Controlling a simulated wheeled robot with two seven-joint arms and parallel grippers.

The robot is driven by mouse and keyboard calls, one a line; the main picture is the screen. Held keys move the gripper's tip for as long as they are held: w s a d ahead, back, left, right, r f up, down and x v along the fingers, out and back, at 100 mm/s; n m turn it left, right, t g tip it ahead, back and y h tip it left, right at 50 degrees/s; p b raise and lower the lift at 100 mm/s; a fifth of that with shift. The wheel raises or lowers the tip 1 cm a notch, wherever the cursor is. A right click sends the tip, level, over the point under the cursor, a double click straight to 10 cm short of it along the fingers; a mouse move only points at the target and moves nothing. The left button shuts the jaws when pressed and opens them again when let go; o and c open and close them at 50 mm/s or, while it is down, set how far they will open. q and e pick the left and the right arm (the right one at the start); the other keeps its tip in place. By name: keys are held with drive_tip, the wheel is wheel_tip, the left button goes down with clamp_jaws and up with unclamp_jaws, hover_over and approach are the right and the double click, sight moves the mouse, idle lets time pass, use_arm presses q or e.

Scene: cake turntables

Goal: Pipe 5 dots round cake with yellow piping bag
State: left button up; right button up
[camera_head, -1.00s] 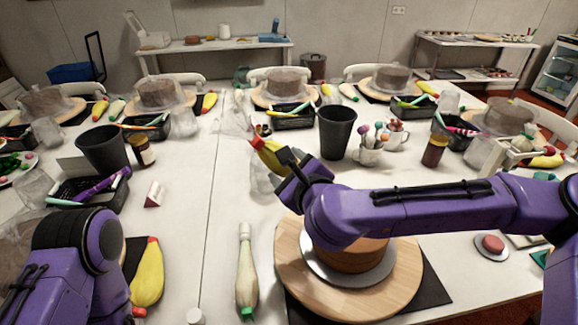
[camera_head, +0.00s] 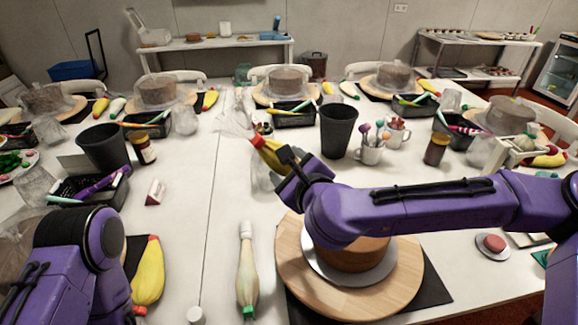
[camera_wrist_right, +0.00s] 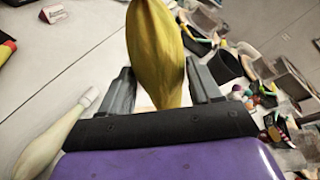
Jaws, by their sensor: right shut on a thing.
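My right gripper (camera_head: 282,170) is shut on a yellow piping bag (camera_head: 268,157), held above the table to the left of and beyond the near cake. In the right wrist view the yellow bag (camera_wrist_right: 155,50) stands between the two fingers. The brown cake (camera_head: 350,255) sits on a grey plate on a round wooden turntable (camera_head: 300,290). My right forearm hides much of the cake's top, so I cannot tell whether it bears dots. My left arm is at the lower left; its gripper is not in view.
A white piping bag (camera_head: 247,270) lies left of the turntable. Another yellow bag (camera_head: 149,272) lies near my left arm. A black cup (camera_head: 338,130), mugs (camera_head: 368,150) and a brown jar (camera_head: 436,149) stand beyond my right arm.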

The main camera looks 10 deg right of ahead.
drive_tip(key=shift+r+p, duration=0.3)
drive_tip(key=shift+r, duration=0.1)
idle(0.7)
drive_tip(key=o, duration=0.4)
wheel_tip(320, 180, up, 3)
drive_tip(key=p, duration=0.2)
drive_tip(key=shift+r+p, duration=0.1)
drive_tip(key=shift+p, duration=0.25)
